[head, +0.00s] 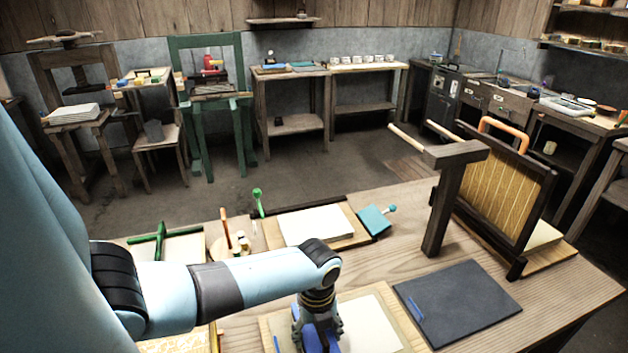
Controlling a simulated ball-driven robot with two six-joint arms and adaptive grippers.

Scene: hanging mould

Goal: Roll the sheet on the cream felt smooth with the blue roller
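My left arm reaches in from the left, and its gripper (318,330) points down at the bottom edge of the head view. Blue parts of the blue roller (322,345) show at and below its fingers; the gripper appears shut on it. The roller's lower part is cut off by the frame edge. A pale sheet (372,328) lies on the cream felt (392,298) just right of the gripper. The arm and gripper hide the sheet's left part. I cannot tell whether the roller touches the sheet. My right gripper is not in view.
A dark mat (458,302) with a blue strip lies right of the felt. A wooden stand (455,195) and a framed mould (505,190) rise behind it. A white sheet stack (316,225), a teal brush (375,219) and green tools (160,242) lie farther back.

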